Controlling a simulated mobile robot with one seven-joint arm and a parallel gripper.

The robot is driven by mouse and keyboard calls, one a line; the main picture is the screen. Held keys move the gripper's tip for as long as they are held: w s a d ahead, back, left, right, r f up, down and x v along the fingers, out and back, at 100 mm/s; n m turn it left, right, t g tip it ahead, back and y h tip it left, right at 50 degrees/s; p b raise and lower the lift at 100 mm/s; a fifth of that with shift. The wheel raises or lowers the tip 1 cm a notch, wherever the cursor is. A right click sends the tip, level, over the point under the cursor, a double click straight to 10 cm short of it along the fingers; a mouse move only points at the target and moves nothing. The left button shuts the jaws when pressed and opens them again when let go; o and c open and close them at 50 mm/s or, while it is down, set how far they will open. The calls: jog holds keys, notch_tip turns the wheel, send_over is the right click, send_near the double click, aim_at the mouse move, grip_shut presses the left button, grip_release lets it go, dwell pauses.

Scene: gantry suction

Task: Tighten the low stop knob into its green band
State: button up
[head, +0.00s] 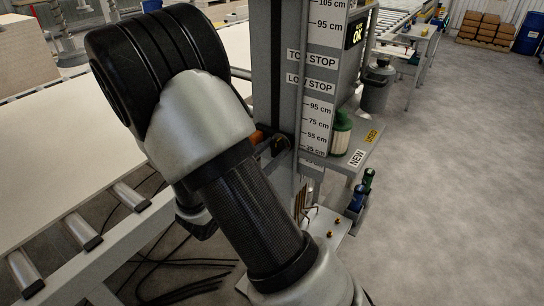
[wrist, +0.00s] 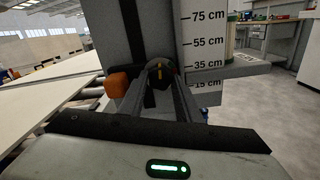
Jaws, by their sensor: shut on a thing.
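The low stop knob (wrist: 159,72) is a dark round knob with a yellow mark on its face, on the grey column. My gripper (wrist: 161,88) is shut on it, one finger on each side. Small bits of coloured band show at its edge, but I cannot tell where the mark stands against the green. In the head view the dark knob (head: 281,144) shows beside the column, below the LOW STOP label (head: 310,84). My arm hides the gripper there.
An orange block (wrist: 118,84) sits just left of the knob. The grey column (head: 270,60) carries a white centimetre scale (head: 318,125). A shelf (head: 362,143) marked NEW and USED holds a green and white container (head: 341,134). Pale boards (head: 60,170) lie on rollers at left.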

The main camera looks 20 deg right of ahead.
jog(key=shift+m+b, duration=0.55)
jog(key=shift+m, duration=0.35)
jog(key=o, duration=1.1)
jog(key=shift+c, duration=0.2)
jog(key=shift+a, duration=0.15)
jog(key=p+v, duration=0.2)
jog(key=v, duration=1.5)
jog(key=shift+s, duration=0.15)
jog(key=shift+a, duration=0.1)
